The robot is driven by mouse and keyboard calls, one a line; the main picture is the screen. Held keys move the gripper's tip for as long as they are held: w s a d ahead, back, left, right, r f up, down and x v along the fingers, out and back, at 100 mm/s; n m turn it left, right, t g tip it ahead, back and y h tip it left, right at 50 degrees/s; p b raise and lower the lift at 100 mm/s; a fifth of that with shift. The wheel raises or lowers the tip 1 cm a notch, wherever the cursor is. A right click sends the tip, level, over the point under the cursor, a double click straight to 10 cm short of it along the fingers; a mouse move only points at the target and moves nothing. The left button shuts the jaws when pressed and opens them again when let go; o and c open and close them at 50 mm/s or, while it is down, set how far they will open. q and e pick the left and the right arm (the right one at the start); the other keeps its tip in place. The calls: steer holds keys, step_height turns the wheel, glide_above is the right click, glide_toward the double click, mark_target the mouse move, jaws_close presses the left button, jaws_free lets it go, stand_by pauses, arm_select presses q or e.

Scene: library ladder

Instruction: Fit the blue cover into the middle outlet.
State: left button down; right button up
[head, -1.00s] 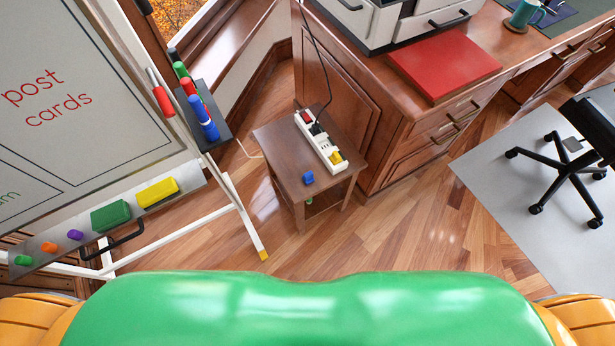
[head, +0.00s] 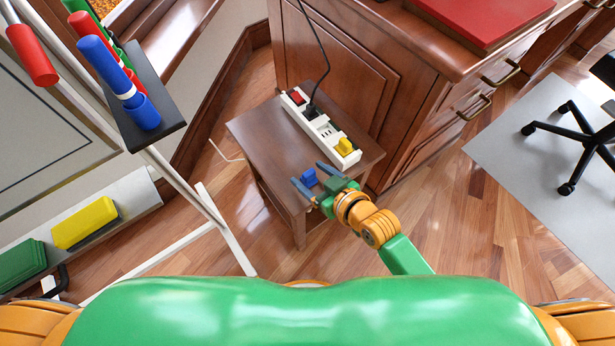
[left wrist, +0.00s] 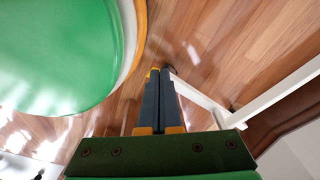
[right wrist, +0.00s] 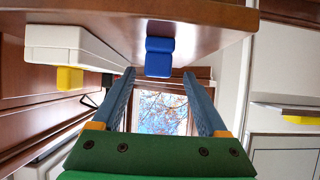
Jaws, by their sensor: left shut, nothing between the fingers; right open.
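The blue cover (head: 309,178) sits near the front edge of the small wooden table (head: 262,128). The white power strip (head: 290,108) lies along the table's back right side. A black plug (head: 311,112) and a yellow cover (head: 344,146) flank its bare middle outlet (head: 328,131). My right gripper (head: 307,173) is open, its fingertips spread to either side of the blue cover. In the right wrist view the blue cover (right wrist: 159,56) shows between the fingertips, with visible gaps to both. My left gripper (left wrist: 160,72) is shut and empty above the floor, outside the head view.
The desk (head: 345,60) stands right behind the table. A whiteboard stand with a marker holder (head: 150,110) and a white leg (head: 225,230) is on the left. A black cord rises from the plug. A chair (head: 590,140) is at far right.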

mark_target(307, 171)
steer(key=b+x, duration=0.2)
steer(key=x, duration=0.2)
steer(key=shift+w+f, duration=0.15)
steer(key=shift+f, duration=0.1)
steer(key=shift+w+a+f, duration=0.1)
steer(key=shift+w, duration=0.15)
steer(key=c, duration=1)
jaws_close()
arm_select(q)
steer(key=shift+w+a+f+t, duration=0.15)
steer(key=shift+w+a+f, duration=0.15)
steer(key=shift+f, duration=0.25)
steer(key=shift+w+a+f+t, duration=0.15)
steer(key=shift+w+a+f, duration=0.05)
steer(key=shift+a+f, duration=0.25)
